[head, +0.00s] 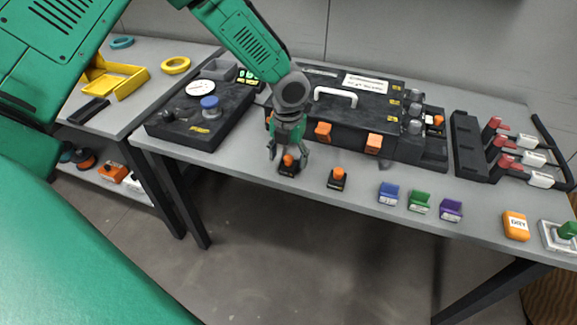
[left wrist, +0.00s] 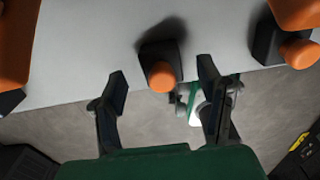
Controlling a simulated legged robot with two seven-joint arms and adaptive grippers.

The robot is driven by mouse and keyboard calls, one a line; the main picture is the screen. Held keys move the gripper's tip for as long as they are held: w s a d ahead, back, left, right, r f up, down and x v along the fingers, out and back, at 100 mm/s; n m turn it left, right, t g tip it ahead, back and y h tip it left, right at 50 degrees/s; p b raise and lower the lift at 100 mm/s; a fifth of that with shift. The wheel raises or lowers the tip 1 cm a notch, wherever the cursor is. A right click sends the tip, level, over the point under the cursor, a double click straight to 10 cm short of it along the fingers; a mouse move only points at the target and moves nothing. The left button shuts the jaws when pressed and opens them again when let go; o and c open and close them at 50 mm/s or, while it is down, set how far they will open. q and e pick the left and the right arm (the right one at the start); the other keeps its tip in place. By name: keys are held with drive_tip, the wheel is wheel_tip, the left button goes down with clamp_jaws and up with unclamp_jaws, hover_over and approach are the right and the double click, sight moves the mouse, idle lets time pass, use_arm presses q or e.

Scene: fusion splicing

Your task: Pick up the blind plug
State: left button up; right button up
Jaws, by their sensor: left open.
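Two small black blocks with orange knobs stand near the table's front edge; I take them for plugs, but cannot tell which is the blind plug. My left gripper (head: 289,148) points down over the left plug (head: 288,168). The right plug (head: 337,180) stands a little to the right, clear of the gripper. In the left wrist view my left gripper (left wrist: 164,80) is open, and the left plug (left wrist: 160,68) shows between and just beyond its fingertips. The right plug (left wrist: 283,45) is outside the right finger. My right gripper is not in view.
Behind the plugs is a black case (head: 345,115) with orange latches. Blue (head: 389,193), green (head: 420,201) and purple (head: 450,210) blocks stand to the right along the front edge. A black rack (head: 478,155) with red clamps is farther right. A black box (head: 205,125) stands left.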

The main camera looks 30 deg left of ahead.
sight(289, 165)
use_arm(q)
wheel_tip(289, 165, down, 3)
drive_tip(key=shift+r, duration=0.1)
drive_tip(key=shift+w+f, duration=0.1)
drive_tip(key=shift+f, duration=0.15)
drive_tip(key=shift+d+r, duration=0.1)
drive_tip(key=shift+c, duration=1.2)
drive_tip(key=c, duration=1)
